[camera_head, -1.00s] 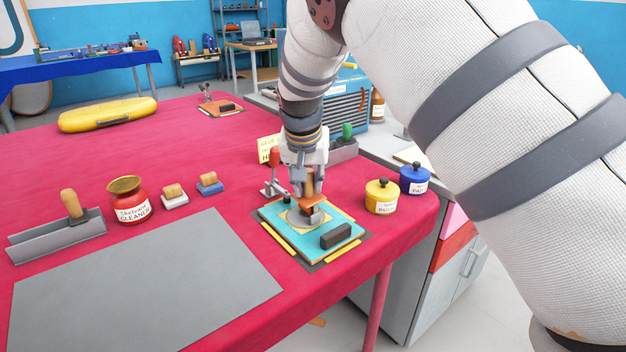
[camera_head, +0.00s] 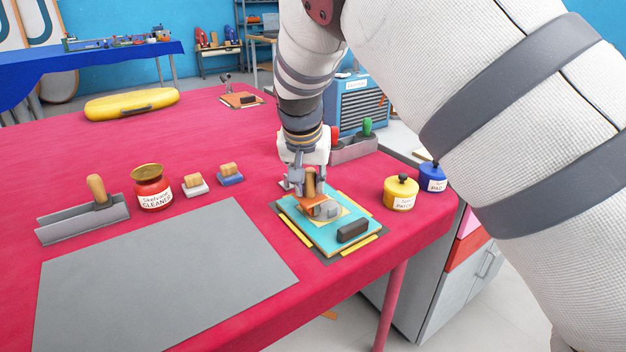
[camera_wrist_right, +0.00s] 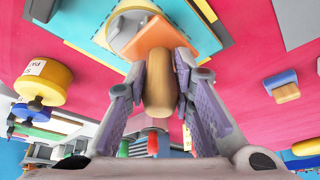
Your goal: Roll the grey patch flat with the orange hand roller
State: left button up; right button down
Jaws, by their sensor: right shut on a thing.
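My right gripper (camera_head: 308,180) is shut on the wooden handle of the orange hand roller (camera_head: 312,200). The handle stands between both fingers in the wrist view (camera_wrist_right: 160,85), with the orange body (camera_wrist_right: 160,40) beyond it. The roller is over the left back part of a turquoise board (camera_head: 327,241). A grey rounded piece (camera_head: 329,210), apparently the grey patch, shows beside the orange body on a tan square. The roller partly covers it, so I cannot tell whether it lies flat or whether the roller touches it. My left gripper is not in view.
A dark block (camera_head: 353,231) lies on the board's front right. Yellow (camera_head: 401,192) and blue (camera_head: 433,178) pots stand to the right. Two small wooden-handled blocks, a red jar (camera_head: 152,188) and a grey sheet (camera_head: 165,280) are on the left. The table's right edge is close.

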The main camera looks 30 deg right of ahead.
jog(key=shift+w+d+f, duration=0.1)
jog(key=shift+d, duration=1.4)
jog(key=shift+w+d, duration=0.1)
jog(key=shift+d, duration=1.4)
notch_tip(320, 180, up, 7)
